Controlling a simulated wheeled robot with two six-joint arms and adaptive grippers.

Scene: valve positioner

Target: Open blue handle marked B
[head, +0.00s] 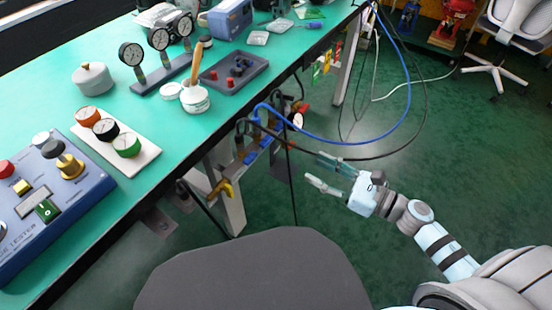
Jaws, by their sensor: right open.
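A valve assembly (264,146) with small blue parts (250,157) hangs beside the near edge of the green bench, with hoses running from it. Blue handles seem to be among these parts, but they are small and no letter B can be read. My right gripper (314,170) is open and empty. It is to the right of the valve assembly in the picture, fingers pointing left toward it, with a visible gap. My left gripper is not in view.
A yellow handle (222,188) sits low at the left of the valves. A blue hose (372,138) and dark hoses loop near my right gripper. A dark grey chair back (255,275) stands in front. The green bench top (150,205) holds gauges and a blue tester (50,215). Floor at right is open.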

